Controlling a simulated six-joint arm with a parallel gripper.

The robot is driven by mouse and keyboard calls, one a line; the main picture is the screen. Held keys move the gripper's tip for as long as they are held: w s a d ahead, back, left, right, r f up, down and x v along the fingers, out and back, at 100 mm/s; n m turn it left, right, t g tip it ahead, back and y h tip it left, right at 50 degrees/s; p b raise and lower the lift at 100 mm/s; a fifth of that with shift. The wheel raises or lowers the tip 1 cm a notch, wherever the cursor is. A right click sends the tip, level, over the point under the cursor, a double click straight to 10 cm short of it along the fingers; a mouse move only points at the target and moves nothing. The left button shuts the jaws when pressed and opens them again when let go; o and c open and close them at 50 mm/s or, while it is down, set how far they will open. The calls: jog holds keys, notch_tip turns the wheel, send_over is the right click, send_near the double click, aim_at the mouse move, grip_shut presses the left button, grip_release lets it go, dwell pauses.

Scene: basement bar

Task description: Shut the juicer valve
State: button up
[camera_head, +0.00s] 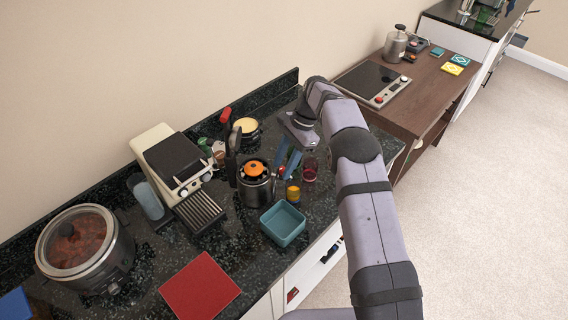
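The juicer (254,190) is a dark metal pot-shaped appliance with an orange top, standing on the black speckled counter. A small red piece (281,171) shows at its right side, close to my fingertips; it looks like the valve, but it is too small to tell its position. My gripper (286,168) reaches down from the upper right, just right of the juicer. Its two blue fingers appear apart, with a gap between them. I cannot tell whether a finger touches the red piece. A yellow and dark cup (293,192) stands just below the fingertips.
A teal square bowl (283,223) sits in front of the juicer, and a dark red glass (310,170) stands to the right. An espresso machine (172,162) and a slow cooker (84,250) stand left. A red mat (200,288) lies near the front edge.

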jog(key=shift+d, duration=0.1)
jog(key=shift+w+d+r+b, duration=0.2)
jog(key=shift+r+b, duration=0.3)
jog(key=shift+r, duration=0.05)
jog(key=s+v, duration=0.1)
jog(key=v, duration=0.5)
jog(key=shift+w+b, duration=0.4)
jog(key=shift+b, duration=0.05)
jog(key=shift+d, duration=0.1)
jog(key=s+d+f+n+h+b, duration=0.1)
jog(key=s+d+f+n, duration=0.1)
jog(key=s, duration=0.8)
jog(key=s+d+f+n+t+h+b, duration=0.1)
jog(key=s+d+f+n, duration=0.2)
jog(key=s, duration=0.8)
jog(key=s+d+f+n+t+h+b, duration=0.1)
jog(key=s+d+f+n+b, duration=0.1)
jog(key=s+d+n, duration=0.4)
jog(key=s+n, duration=0.1)
jog(key=s, duration=0.4)
jog(key=shift+d+f+h, duration=0.2)
jog(key=shift+f+h, duration=0.15)
jog(key=shift+h, duration=0.05)
